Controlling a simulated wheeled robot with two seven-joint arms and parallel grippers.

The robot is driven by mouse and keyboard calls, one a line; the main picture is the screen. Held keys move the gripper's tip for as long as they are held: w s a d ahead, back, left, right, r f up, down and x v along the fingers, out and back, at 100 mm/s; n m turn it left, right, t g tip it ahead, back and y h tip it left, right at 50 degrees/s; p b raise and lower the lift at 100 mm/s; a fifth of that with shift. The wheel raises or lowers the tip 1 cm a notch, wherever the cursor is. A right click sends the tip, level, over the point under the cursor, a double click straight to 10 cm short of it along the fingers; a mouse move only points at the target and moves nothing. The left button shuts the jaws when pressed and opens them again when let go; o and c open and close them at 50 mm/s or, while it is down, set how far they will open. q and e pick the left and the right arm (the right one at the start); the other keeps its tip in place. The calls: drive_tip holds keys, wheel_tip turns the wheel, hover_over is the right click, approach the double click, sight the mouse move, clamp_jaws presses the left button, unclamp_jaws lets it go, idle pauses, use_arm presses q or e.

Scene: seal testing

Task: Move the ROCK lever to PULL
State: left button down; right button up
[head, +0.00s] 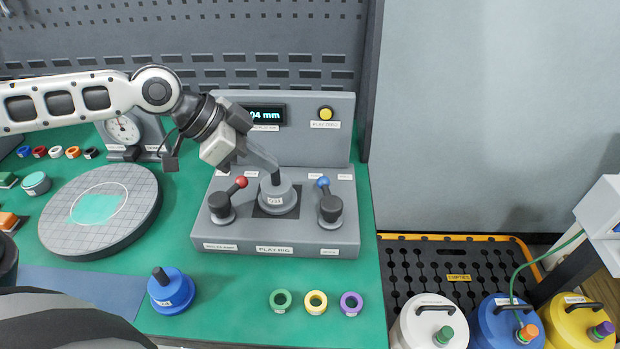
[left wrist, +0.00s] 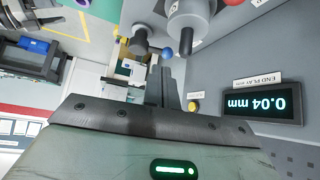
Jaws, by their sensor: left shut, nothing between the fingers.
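The grey play rig (head: 228,232) stands on the green bench with two short levers. The right lever (head: 331,205) has a blue knob (head: 323,182). The left lever (head: 222,205) has a red knob (head: 242,182). Their small labels are too blurred to tell surely which is ROCK. My left gripper (head: 274,174) is shut and empty, its fingers overlapping the upper part of the central hub (head: 277,198) in the head view. In the left wrist view, the blue knob (left wrist: 167,53) is beyond the shut fingers (left wrist: 161,88), apart from them. My right gripper is out of view.
The rig's back panel carries a display (head: 266,115) reading 0.04 mm and a yellow button (head: 326,113). A round grey plate (head: 140,218), a blue knobbed weight (head: 171,291) and coloured rings (head: 316,302) lie on the bench. Bench right of the rig is narrow.

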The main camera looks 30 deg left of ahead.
sight(323, 188)
use_arm(q)
drive_tip(key=x, duration=0.6)
drive_tip(key=d+r+x, duration=0.1)
drive_tip(key=x, duration=0.2)
drive_tip(key=shift+w+f, duration=0.15)
drive_tip(key=shift+w, duration=0.25)
drive_tip(key=shift+w+d+f, duration=0.25)
drive_tip(key=shift+w, duration=0.15)
